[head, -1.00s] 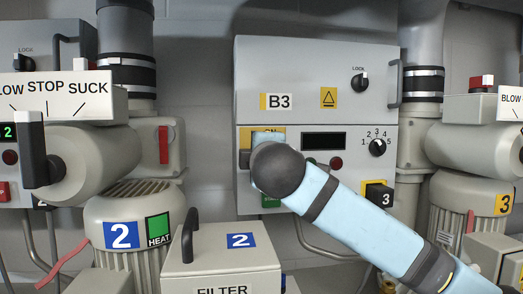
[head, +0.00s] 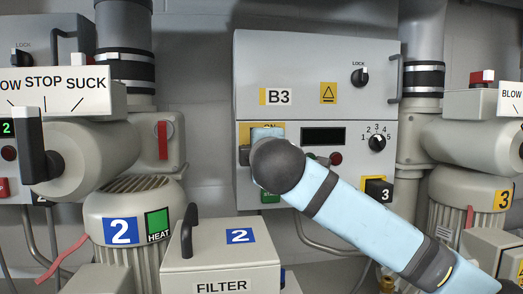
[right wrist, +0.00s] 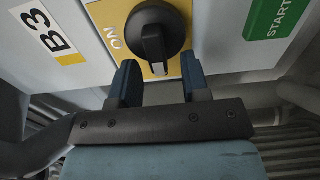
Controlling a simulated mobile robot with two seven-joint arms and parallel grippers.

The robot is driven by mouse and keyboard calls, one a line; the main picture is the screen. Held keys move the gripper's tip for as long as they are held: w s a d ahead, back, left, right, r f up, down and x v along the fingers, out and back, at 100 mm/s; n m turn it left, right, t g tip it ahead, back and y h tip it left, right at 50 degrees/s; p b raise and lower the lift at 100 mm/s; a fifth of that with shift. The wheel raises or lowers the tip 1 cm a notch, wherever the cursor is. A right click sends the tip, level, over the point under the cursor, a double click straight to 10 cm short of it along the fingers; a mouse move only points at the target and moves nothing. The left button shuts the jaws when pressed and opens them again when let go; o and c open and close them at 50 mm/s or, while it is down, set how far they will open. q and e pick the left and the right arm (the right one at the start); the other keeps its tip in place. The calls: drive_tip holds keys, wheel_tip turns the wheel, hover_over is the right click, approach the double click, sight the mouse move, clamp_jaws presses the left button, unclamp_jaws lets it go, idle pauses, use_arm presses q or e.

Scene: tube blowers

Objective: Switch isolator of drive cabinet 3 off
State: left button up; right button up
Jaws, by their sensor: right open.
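Drive cabinet B3 (head: 300,70) is the grey box on the wall, and its B3 label (right wrist: 50,36) shows in the right wrist view. The isolator (right wrist: 156,36) is a black rotary knob on a yellow plate (right wrist: 112,14) marked ON. Its handle bar points down toward my right gripper (right wrist: 160,85). The gripper is open, with its two blue fingers apart on either side of the handle's lower end, apparently not touching it. In the head view my right arm (head: 315,195) hides the knob and part of the yellow plate. My left gripper is not in view.
The cabinet also carries a LOCK knob (head: 360,77), a dark display (head: 323,136), a selector (head: 377,142) and a green START button (right wrist: 272,15). Blower 2 (head: 120,215) and a filter box (head: 222,262) stand at lower left. Blower 3 (head: 455,200) stands at right.

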drive_tip(key=s+d+b, duration=0.2)
drive_tip(key=s+b, duration=0.2)
drive_tip(key=s, duration=0.9)
drive_tip(key=shift+s+d, duration=0.3)
drive_tip(key=shift+d, duration=0.1)
